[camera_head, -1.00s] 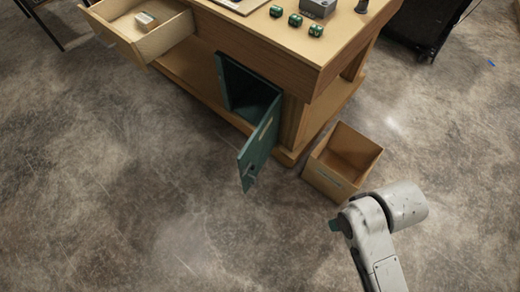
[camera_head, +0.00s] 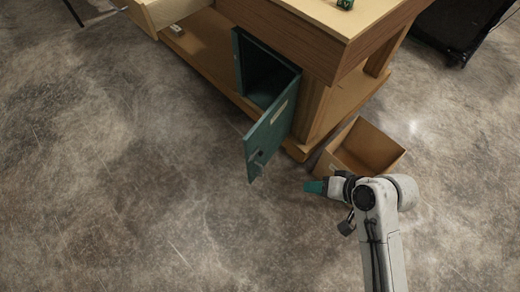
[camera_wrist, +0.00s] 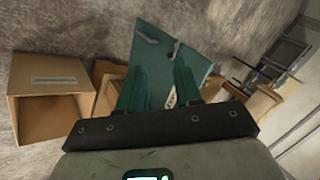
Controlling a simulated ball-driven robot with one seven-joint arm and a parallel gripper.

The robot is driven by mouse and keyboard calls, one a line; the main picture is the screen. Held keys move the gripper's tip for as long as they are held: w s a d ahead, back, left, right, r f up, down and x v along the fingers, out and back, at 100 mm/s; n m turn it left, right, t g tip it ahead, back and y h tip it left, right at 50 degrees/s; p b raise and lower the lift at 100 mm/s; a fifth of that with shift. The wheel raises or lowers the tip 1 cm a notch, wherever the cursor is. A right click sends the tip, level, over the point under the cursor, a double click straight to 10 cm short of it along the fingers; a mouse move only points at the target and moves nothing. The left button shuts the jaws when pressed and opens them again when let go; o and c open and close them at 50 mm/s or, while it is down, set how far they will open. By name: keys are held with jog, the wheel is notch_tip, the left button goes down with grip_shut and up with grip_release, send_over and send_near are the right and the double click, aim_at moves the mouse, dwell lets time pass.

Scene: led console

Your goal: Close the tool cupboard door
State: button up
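The tool cupboard (camera_head: 237,60) is a teal-framed compartment in the side of the wooden bench, with a dark inside. Its teal door (camera_head: 270,130) stands wide open, swung out over the floor, with a pale label and a small dark handle near its outer end. My gripper (camera_head: 314,187) is to the right of the door's outer end in the head view, apart from it in the picture. In the wrist view the two teal fingers of my gripper (camera_wrist: 160,72) are spread with nothing held between them, and the door (camera_wrist: 152,48) shows beyond them.
An open drawer (camera_head: 165,12) juts out at upper left. The floor left of the door is clear.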

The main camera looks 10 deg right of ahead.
jog(key=w+f+b, duration=0.1)
jog(key=w, duration=0.1)
jog(key=w+a+f+m+t+y+b, duration=0.1)
jog(key=f+b, duration=0.1)
jog(key=w+f+m+t+y+b, duration=0.1)
jog(key=w, duration=0.1)
jog(key=shift+w+a+f, duration=0.15)
jog(key=shift+w+a, duration=0.05)
jog(key=shift+w, duration=0.1)
jog(key=shift+c, duration=1.4)
jog(key=w+m+t+y+b, duration=0.1)
jog(key=w+b, duration=0.1)
jog(key=w, duration=0.1)
jog(key=w+m+t+y+b, duration=0.1)
jog(key=w+m+t+b, duration=0.1)
jog(key=b, duration=0.1)
jog(key=shift+w+a+f, duration=0.2)
jog(key=shift+w, duration=0.2)
grip_shut()
jog(key=b, duration=0.1)
send_near(251, 138)
jog(key=shift+t, duration=0.3)
jog(key=x, duration=0.5)
jog(key=shift+a+f, duration=0.15)
jog(key=shift+f, duration=0.1)
jog(key=shift+w+a+m, duration=0.3)
jog(key=shift+w+a, duration=0.1)
